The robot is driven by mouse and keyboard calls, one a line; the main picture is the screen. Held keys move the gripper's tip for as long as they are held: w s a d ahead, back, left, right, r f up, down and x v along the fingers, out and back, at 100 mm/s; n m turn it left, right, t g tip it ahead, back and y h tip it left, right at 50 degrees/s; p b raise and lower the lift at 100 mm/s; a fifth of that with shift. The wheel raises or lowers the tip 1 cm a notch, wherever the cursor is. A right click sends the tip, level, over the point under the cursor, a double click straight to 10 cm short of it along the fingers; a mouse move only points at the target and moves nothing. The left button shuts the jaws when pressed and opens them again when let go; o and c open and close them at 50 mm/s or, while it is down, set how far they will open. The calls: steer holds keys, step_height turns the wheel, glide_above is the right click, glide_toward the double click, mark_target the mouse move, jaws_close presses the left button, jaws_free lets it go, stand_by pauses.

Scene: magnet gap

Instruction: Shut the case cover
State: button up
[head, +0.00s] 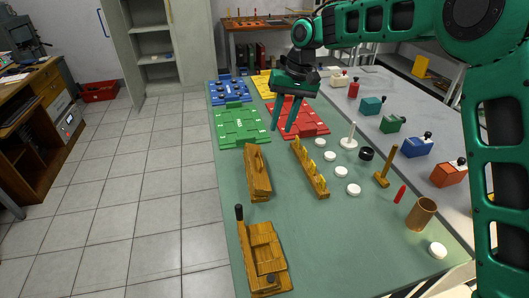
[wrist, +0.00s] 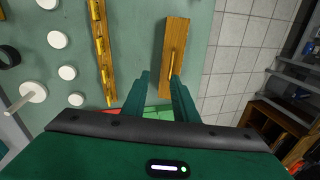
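A wooden piece (head: 257,172) with a raised ridge stands on the green table, left of centre. In the wrist view a wooden board with a thin strip or handle (wrist: 178,35) lies just beyond my fingertips. A wooden box (head: 266,250) with a dark-knobbed upright stands at the near left; its top looks partly open. I cannot tell for sure which of these is the case or its cover. My gripper (head: 281,129) is above the table near the red and green boards, fingers pointing down. In the wrist view my gripper (wrist: 160,77) is open and empty.
A wooden rack (head: 311,168) with yellow pegs stands right of the ridged piece. White discs (head: 341,172), a brown cup (head: 421,214) and a wooden mallet-like piece (head: 385,176) lie further right. Green (head: 242,125) and red (head: 300,117) boards lie behind. Bare table shows between these.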

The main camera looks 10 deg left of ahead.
steer(key=x, duration=0.4)
steer(key=a+x, duration=0.1)
steer(key=x, duration=0.3)
steer(key=a+x, duration=0.1)
steer(key=x, duration=0.3)
steer(key=shift+s+a+r, duration=0.25)
steer(key=shift+c, duration=0.2)
jaws_close()
steer(key=shift+c, duration=0.5)
jaws_free()
steer(key=shift+f, duration=0.15)
steer(key=shift+o, duration=0.7)
steer(key=v, duration=1.1)
steer(key=shift+w, duration=0.2)
